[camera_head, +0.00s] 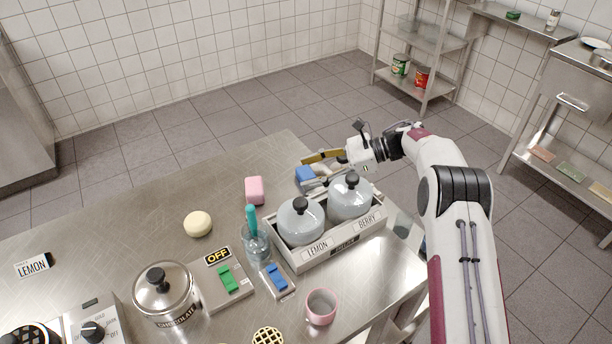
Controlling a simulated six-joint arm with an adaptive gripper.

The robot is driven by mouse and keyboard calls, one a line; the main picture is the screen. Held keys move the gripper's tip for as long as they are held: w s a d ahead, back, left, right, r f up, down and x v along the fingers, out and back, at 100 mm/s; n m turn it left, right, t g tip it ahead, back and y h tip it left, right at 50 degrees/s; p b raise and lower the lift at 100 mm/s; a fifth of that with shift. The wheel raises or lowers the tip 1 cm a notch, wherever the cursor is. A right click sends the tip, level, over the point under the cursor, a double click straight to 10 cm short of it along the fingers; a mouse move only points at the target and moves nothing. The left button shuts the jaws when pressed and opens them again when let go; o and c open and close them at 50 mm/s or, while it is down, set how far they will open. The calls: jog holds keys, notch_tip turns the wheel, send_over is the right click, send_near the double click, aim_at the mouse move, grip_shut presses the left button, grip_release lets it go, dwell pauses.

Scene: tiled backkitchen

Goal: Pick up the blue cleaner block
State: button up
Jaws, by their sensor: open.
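A blue block (304,174) lies near the far edge of the metal table, just behind the grey tray with the two lidded jars. It looks like the cleaner block. My gripper (319,165) reaches in from the right, close to the block, with a yellow-gold finger showing above and to the right of it. The gripper is open and nothing shows held in it. The lower finger and the right side of the block are hard to make out, so I cannot tell if they touch.
The jar tray (335,250) stands directly in front of the block. A pink block (255,190) lies to its left, and a glass (256,244) holds a teal-handled tool. A round cream piece (197,224) lies farther left. The table's far left is mostly clear.

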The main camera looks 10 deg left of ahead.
aim_at(312, 172)
jog(key=c, duration=0.9)
notch_tip(312, 172, up, 10)
dwell(0.5)
dwell(0.4)
